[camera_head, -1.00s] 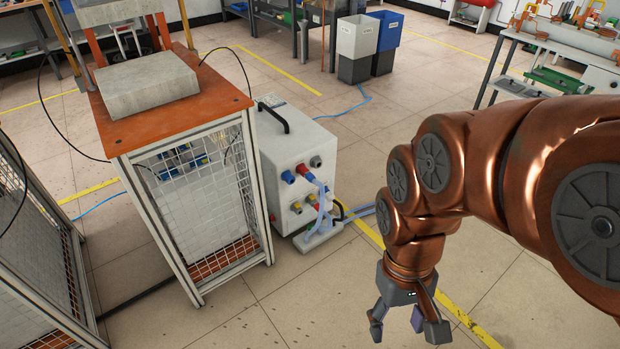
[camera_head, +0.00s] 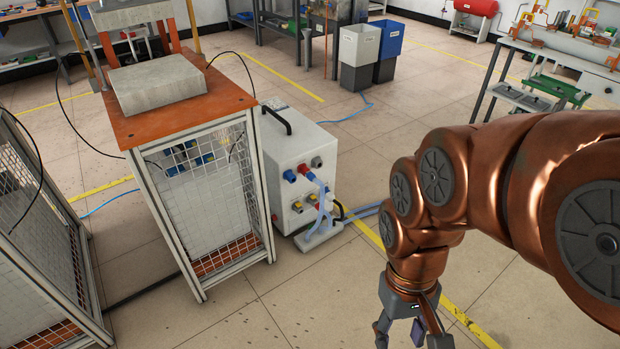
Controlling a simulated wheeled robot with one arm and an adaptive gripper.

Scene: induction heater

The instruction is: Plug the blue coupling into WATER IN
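The white heater unit (camera_head: 290,165) stands on the floor in the middle, with a black handle on top. I cannot tell which of these is the blue coupling, nor read a WATER IN label. My gripper (camera_head: 412,340) hangs in front and to the right of the unit, well apart from it. Its fingers are spread, and no object shows between them; the tips are near the bottom edge.
A bench with an orange top and mesh sides (camera_head: 205,180) stands close left of the unit. A mesh cage (camera_head: 45,230) is at far left. White and blue bins (camera_head: 358,55) stand behind. A workbench (camera_head: 560,60) is at back right. Floor in front is clear.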

